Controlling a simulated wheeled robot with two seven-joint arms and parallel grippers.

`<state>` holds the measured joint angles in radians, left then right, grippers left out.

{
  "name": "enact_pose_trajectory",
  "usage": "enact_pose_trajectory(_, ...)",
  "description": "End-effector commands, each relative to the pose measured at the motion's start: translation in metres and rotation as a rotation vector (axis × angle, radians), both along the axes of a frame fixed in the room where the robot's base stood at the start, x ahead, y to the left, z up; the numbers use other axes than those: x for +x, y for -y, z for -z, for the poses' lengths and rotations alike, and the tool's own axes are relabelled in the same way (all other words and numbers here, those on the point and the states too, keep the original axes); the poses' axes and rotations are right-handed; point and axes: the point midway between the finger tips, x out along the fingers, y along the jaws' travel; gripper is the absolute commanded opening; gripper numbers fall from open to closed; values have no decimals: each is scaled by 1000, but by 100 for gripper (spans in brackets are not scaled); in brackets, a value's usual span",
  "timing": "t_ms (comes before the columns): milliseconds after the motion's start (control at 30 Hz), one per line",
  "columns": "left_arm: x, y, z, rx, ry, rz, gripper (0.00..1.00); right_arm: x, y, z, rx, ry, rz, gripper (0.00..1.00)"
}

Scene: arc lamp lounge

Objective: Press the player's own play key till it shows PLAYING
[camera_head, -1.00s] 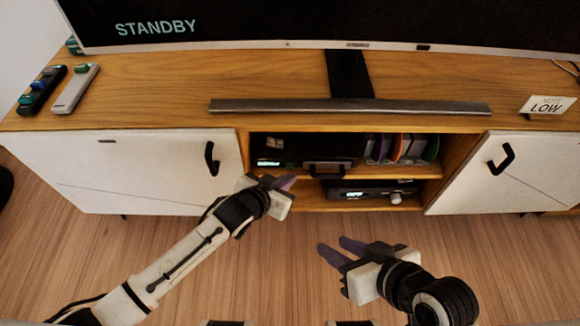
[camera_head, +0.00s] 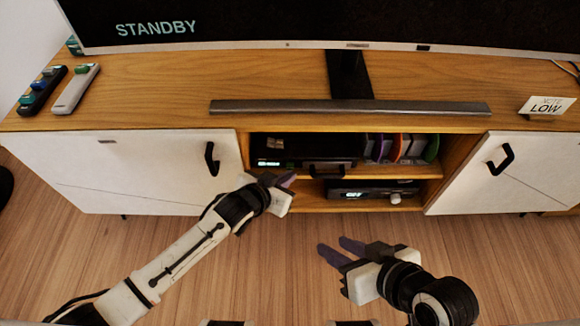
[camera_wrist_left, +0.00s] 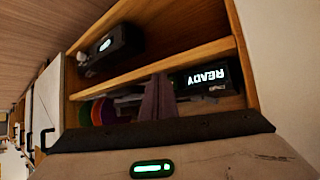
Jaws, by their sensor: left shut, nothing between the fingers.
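My left gripper (camera_head: 287,180) is shut and empty, just in front of the bay's left side and below the player's display. Its fingers (camera_wrist_left: 159,96) show in the left wrist view beside the READY display. I cannot make out the play key. My right gripper (camera_head: 340,250) is open and empty over the floor, right of centre.
A second black unit (camera_head: 372,192) with a round knob stands on the lower shelf. Upright discs or cases (camera_head: 400,148) stand right of the player. White doors (camera_head: 130,170) flank the bay. The TV (camera_head: 320,25) above reads STANDBY. Two remotes (camera_head: 75,88) lie at left.

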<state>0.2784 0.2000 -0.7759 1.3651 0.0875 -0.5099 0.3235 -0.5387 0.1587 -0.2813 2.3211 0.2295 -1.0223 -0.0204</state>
Motion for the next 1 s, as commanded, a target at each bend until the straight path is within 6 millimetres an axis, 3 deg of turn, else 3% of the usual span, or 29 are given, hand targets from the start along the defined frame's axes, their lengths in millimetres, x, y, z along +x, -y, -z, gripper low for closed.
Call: enact_pose_trajectory(1000, 8, 0, 0, 0, 1, 1, 0, 0, 0, 3, 0, 0, 0, 31)
